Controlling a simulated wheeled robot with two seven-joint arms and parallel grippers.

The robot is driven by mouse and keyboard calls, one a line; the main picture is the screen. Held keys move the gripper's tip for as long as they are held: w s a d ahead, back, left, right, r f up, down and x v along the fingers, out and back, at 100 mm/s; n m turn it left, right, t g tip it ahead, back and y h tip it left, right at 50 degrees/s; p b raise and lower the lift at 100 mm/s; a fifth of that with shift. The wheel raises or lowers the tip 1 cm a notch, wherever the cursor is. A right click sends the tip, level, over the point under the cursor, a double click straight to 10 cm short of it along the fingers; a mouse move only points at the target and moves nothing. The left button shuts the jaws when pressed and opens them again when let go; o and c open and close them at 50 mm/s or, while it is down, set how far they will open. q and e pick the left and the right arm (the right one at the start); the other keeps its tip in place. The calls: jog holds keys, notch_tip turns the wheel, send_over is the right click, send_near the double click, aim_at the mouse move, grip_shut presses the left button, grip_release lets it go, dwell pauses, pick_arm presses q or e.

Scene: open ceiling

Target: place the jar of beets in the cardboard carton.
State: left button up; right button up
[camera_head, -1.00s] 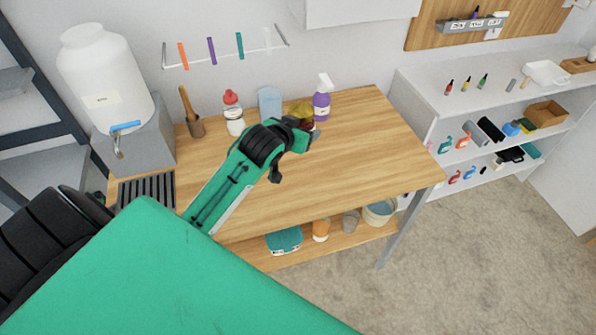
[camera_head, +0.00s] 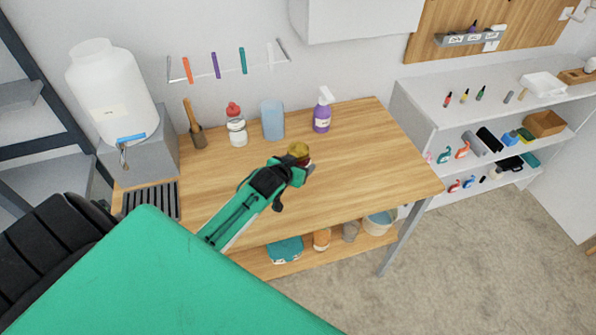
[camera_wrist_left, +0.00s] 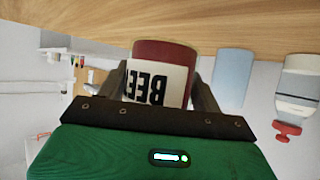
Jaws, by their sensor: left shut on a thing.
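The jar of beets (camera_head: 299,151) has a yellow lid, dark red contents and a white label. It shows in the left wrist view (camera_wrist_left: 160,75), where the picture is upside down and part of the label reads "BEE". My left gripper (camera_head: 296,165) is shut on the jar, one finger on each side, over the middle of the wooden worktop. I cannot tell how far the jar's base is from the top. A brown open box (camera_head: 545,123), which looks like the cardboard carton, stands on the white shelf unit at the right. My right gripper is not in view.
A red-capped bottle (camera_head: 236,125), a blue block-like item (camera_head: 273,120) and a purple spray bottle (camera_head: 321,110) stand along the back of the worktop (camera_head: 375,160). The worktop's right side is clear. Small items crowd the white shelves (camera_head: 440,115).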

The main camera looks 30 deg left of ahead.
pick_arm(q)
jog(key=shift+f+p, duration=0.3)
jog(key=shift+f, duration=1.9)
jog(key=o, duration=0.9)
jog(key=shift+f, duration=0.2)
jog(key=o, duration=0.5)
jog(key=shift+r, duration=0.15)
